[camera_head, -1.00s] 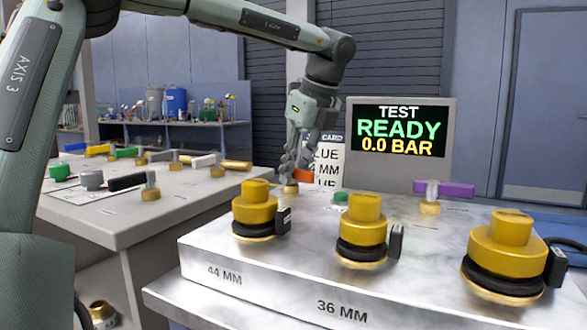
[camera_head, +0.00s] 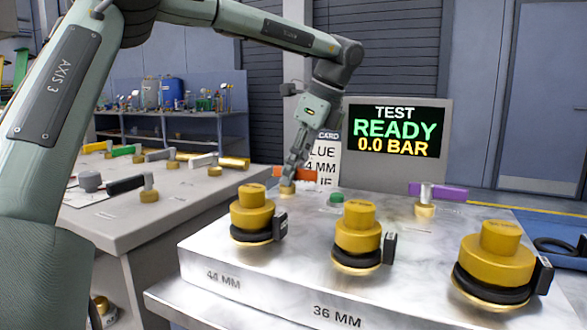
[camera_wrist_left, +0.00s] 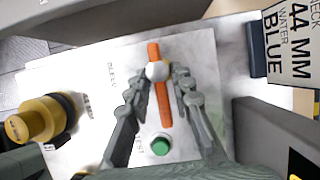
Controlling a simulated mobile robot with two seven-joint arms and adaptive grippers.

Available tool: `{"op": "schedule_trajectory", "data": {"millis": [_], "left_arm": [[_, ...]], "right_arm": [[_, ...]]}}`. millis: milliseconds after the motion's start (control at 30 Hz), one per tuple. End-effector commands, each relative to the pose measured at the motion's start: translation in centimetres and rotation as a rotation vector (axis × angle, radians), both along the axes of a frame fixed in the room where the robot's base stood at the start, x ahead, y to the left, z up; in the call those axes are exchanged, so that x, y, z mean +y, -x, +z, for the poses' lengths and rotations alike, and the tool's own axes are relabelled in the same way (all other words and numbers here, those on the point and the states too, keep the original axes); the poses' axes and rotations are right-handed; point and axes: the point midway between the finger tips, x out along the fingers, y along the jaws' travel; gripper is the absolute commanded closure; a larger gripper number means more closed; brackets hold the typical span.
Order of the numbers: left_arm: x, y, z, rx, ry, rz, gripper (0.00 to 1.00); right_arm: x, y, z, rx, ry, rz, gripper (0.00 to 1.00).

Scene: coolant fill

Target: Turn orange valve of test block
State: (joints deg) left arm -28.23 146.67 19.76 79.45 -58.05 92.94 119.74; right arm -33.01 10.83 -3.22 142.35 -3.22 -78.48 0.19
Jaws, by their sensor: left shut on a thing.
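The orange valve handle (camera_head: 306,174) sits on a brass stem at the back left of the pale test block (camera_head: 300,240). In the left wrist view the handle (camera_wrist_left: 163,108) is a straight bar with a pale round hub, running roughly up and down the picture. My left gripper (camera_head: 290,176) reaches down on it from behind the brass fittings. Its fingers (camera_wrist_left: 158,76) lie on both sides of the bar near the hub and are shut on it. Part of the handle is hidden by the fingers in the head view. My right gripper is not in view.
A green button (camera_head: 337,197) is close to the valve. A purple-handled valve (camera_head: 441,191) stands to the right. Several yellow fittings, one being the middle fitting (camera_head: 357,230), line the block's front. A display (camera_head: 398,130) reads "TEST READY 0.0 BAR". A card (camera_head: 322,160) stands behind the valve.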

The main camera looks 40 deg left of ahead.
Motion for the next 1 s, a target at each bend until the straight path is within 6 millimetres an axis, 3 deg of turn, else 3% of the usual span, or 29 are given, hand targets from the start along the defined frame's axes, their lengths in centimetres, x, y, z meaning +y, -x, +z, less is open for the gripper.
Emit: {"op": "schedule_trajectory", "data": {"millis": [200, 233, 400, 733, 1000], "left_arm": [[0.0, 0.0, 0.0, -0.002, 0.000, 0.000, 1.00], [0.0, 0.0, 0.0, -0.002, 0.000, 0.000, 0.77], [0.0, 0.0, 0.0, -0.001, 0.000, 0.000, 0.57], [-0.1, -0.1, 0.3, -0.001, 0.000, -0.002, 0.57], [-1.6, -0.6, 4.0, -0.002, 0.001, -0.002, 0.57]], "right_arm": [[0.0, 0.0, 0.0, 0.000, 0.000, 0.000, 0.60], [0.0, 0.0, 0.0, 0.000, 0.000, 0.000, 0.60], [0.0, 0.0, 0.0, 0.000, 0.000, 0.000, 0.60], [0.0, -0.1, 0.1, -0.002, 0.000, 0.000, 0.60], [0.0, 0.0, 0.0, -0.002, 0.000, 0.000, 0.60]]}}
